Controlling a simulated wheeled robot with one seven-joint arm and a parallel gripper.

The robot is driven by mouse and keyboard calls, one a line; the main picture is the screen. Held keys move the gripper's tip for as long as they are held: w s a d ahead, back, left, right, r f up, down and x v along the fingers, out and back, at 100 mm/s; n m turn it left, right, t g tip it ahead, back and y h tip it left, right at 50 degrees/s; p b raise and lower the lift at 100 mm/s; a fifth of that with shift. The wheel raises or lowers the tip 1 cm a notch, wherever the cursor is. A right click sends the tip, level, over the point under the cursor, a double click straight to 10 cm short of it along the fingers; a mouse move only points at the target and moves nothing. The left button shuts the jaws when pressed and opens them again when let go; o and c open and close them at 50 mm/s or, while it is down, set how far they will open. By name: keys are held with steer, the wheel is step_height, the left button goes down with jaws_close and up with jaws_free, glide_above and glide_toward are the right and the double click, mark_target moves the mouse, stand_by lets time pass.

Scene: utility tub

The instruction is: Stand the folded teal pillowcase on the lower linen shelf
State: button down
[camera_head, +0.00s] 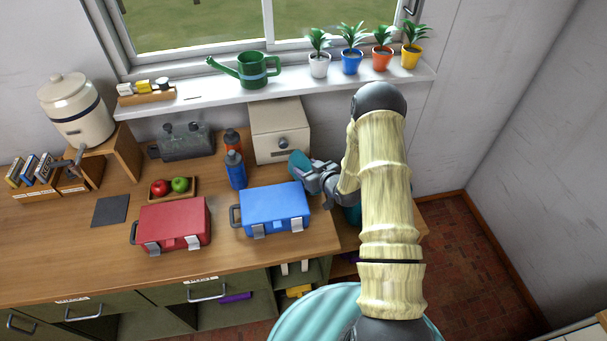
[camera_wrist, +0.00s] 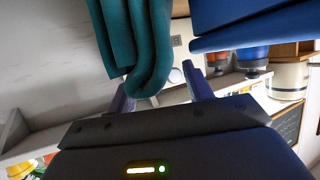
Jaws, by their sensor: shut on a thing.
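The folded teal pillowcase (camera_head: 298,162) shows as a small teal piece at the tip of my gripper (camera_head: 312,172), beside the counter's right end. In the wrist view the pillowcase (camera_wrist: 140,45) hangs as a thick folded cloth between the fingers of my gripper (camera_wrist: 158,88), which is shut on it. Part of it is out of frame. A wooden shelf (camera_head: 343,265) right of the counter, low down, is mostly hidden by my arm. I cannot tell whether it is the lower linen shelf. Another teal thing (camera_head: 352,214) shows just behind my arm.
A blue case (camera_head: 274,208), a red case (camera_head: 172,224), a blue bottle (camera_head: 236,172) and a cream box (camera_head: 281,130) stand on the counter (camera_head: 100,258). Potted plants (camera_head: 352,60) line the sill. A ribbed pale-teal round thing (camera_head: 305,315) is low in front. Floor shows at right.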

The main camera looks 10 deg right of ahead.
steer(key=shift+r, duration=0.15)
steer(key=shift+w+r, duration=0.1)
steer(key=shift+r, duration=0.45)
step_height(320, 180, up, 17)
steer(key=b, duration=0.4)
stand_by(0.4)
